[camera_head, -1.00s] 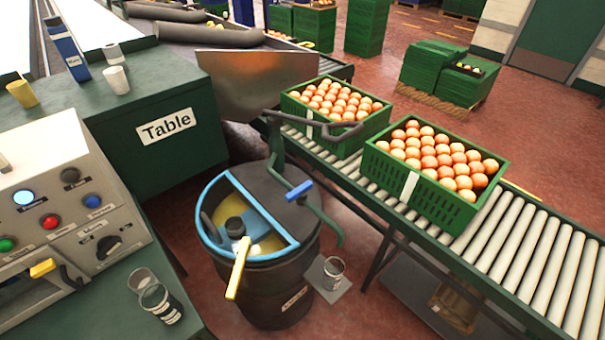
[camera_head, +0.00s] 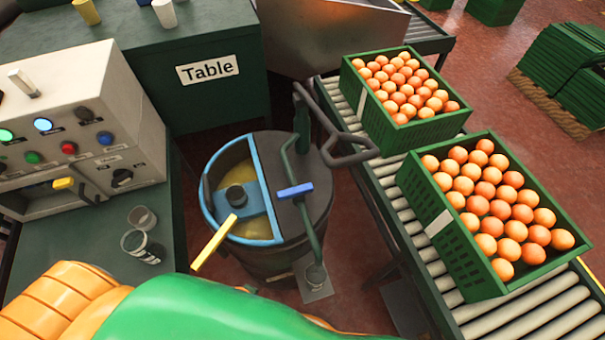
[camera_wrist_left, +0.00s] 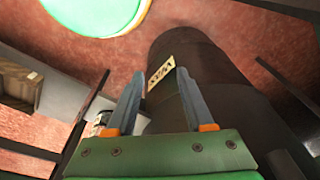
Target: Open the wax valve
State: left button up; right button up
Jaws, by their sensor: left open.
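A dark drum (camera_head: 275,245) with a blue-rimmed, half-open top shows yellowish wax inside. A green pipe (camera_head: 306,222) comes out over its lid and bends down its right side. A blue valve handle (camera_head: 295,190) sits on this pipe. A can (camera_wrist_left: 102,122) shows left of the fingers. The valve handle is not seen there. My right gripper is not in view.
A yellow handle (camera_head: 213,243) sticks out of the drum's opening. A curved dark bar (camera_head: 335,135) passes behind the pipe. A control box (camera_head: 80,130) and two glasses (camera_head: 140,240) are at left.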

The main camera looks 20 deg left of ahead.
pick_arm(q)
jog(key=w+r+p, duration=0.3)
jog(key=w+r, duration=0.2)
jog(key=r, duration=0.5)
notch_tip(320, 180, up, 25)
jog(key=m+h+p, duration=0.4)
jog(key=m, duration=0.5)
send_over(296, 190)
jog(key=s+a, duration=0.2)
jog(key=shift+a+t, duration=0.1)
jog(key=shift+t, duration=0.3)
jog(key=shift+w+a+r+y, duration=0.15)
jog(key=shift+w+a+y, duration=0.05)
jog(key=shift+a+y, duration=0.1)
jog(key=x, duration=0.6)
jog(key=shift+d+f, duration=0.25)
jog(key=shift+f, duration=0.1)
jog(key=shift+r, duration=0.1)
grip_shut()
